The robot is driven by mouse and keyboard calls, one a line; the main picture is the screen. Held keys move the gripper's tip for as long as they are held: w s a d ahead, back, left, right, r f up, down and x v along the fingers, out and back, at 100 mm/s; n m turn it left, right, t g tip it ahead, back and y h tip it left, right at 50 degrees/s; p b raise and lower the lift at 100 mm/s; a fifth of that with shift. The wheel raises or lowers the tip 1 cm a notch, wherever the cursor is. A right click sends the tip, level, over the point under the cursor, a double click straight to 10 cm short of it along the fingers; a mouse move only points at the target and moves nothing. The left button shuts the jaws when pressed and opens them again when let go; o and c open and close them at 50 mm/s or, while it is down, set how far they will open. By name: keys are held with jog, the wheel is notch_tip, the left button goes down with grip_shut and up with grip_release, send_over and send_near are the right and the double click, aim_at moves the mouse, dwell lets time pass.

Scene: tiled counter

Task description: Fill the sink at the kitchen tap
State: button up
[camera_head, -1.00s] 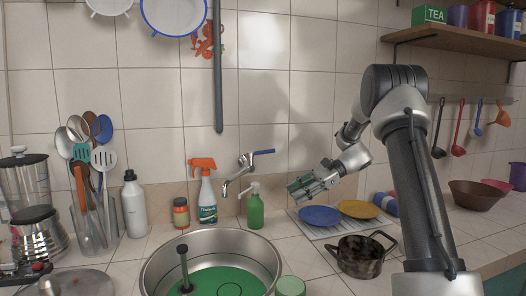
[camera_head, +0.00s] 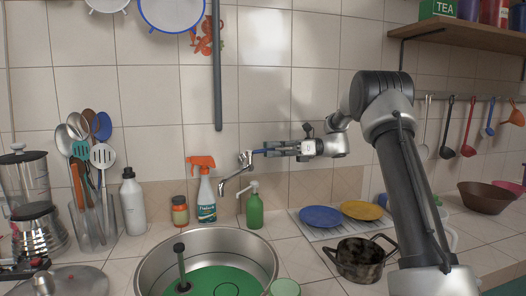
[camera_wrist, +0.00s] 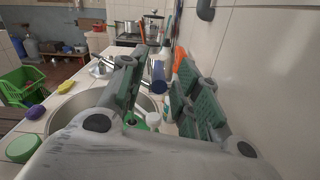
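The wall tap (camera_head: 238,178) has a silver spout reaching out over the back of the sink and a lever with a blue handle. My gripper (camera_head: 268,149) is level with the lever, pointing left at it. In the wrist view my gripper (camera_wrist: 158,88) has its fingers apart, and the blue lever handle (camera_wrist: 158,74) shows in the gap between them. I cannot tell whether either finger touches it. The round steel sink (camera_head: 152,262) has a green bottom, with a dark upright plunger-like rod (camera_head: 181,262) in it. No water stream shows at the spout.
A green soap bottle (camera_head: 254,208) stands below my gripper, and a spray bottle (camera_head: 206,200) left of the tap. Plates (camera_head: 320,217) on a rack and a dark pot (camera_head: 360,262) stand to the right. The tiled wall is close behind the gripper.

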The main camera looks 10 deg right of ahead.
aim_at(253, 150)
jog(key=shift+a, duration=1.75)
grip_shut()
